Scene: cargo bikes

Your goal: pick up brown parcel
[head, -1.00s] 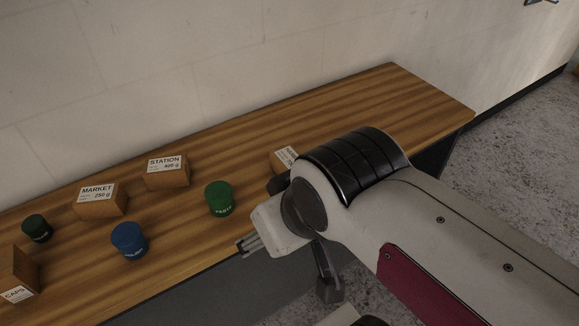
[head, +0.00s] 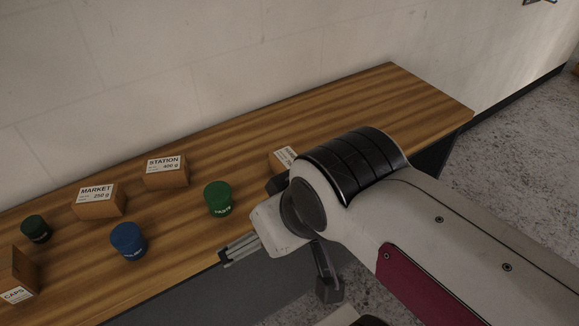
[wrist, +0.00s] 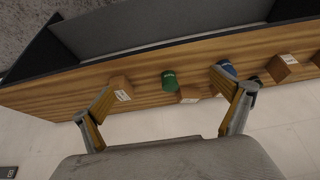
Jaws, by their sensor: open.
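Several brown parcels with white labels stand on the wooden counter. In the head view they are the MARKET 250 g parcel (head: 99,207), the STATION 400 g parcel (head: 168,180), the CAPS parcel (head: 25,270) at the left edge, and one parcel (head: 277,161) partly hidden behind my arm. In the wrist view a brown parcel (wrist: 121,86) shows near the left finger and another (wrist: 188,96) lies between the fingers. My gripper (wrist: 164,83) is open and empty, fingers spread. In the head view my gripper (head: 275,275) is at the counter's front edge, apart from the parcels.
A green tub (head: 218,199), a blue tub (head: 128,241) and a dark green tub (head: 36,229) stand among the parcels. The wooden counter (head: 350,105) is bare towards its right end. A pale wall (head: 200,60) rises behind it.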

